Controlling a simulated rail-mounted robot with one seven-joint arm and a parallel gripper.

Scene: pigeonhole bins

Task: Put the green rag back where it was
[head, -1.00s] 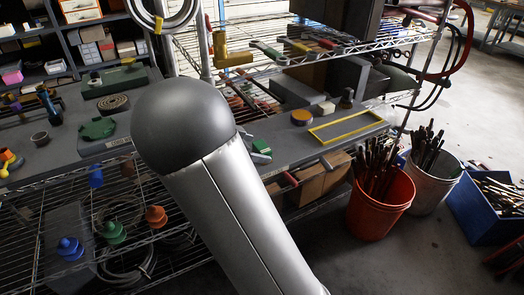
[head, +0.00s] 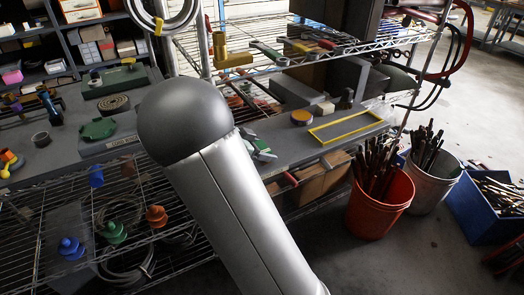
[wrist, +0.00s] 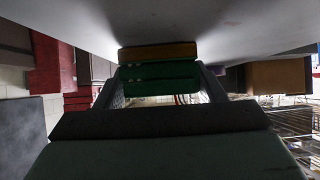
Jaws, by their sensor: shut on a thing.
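In the wrist view, a dark green folded thing (wrist: 160,76), which looks like the green rag, sits between the fingers of my gripper (wrist: 160,88). The gripper is shut on it. An orange-brown strip (wrist: 158,50) shows just above it, close under a pale grey surface. In the head view, my arm hides most of the gripper; a small green and grey part (head: 260,147) shows at the arm's right edge, over the grey shelf. I cannot tell there which part is rag and which is gripper. A yellow rectangular outline (head: 345,125) lies on that shelf, with bare surface inside.
A yellow-orange roll (head: 301,117) and a small white block (head: 325,108) stand behind the yellow outline. Wire shelving (head: 400,35) rises behind. A red bucket (head: 380,200) of tools stands below the shelf's front edge. A green lid-like piece (head: 98,128) lies left of my arm.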

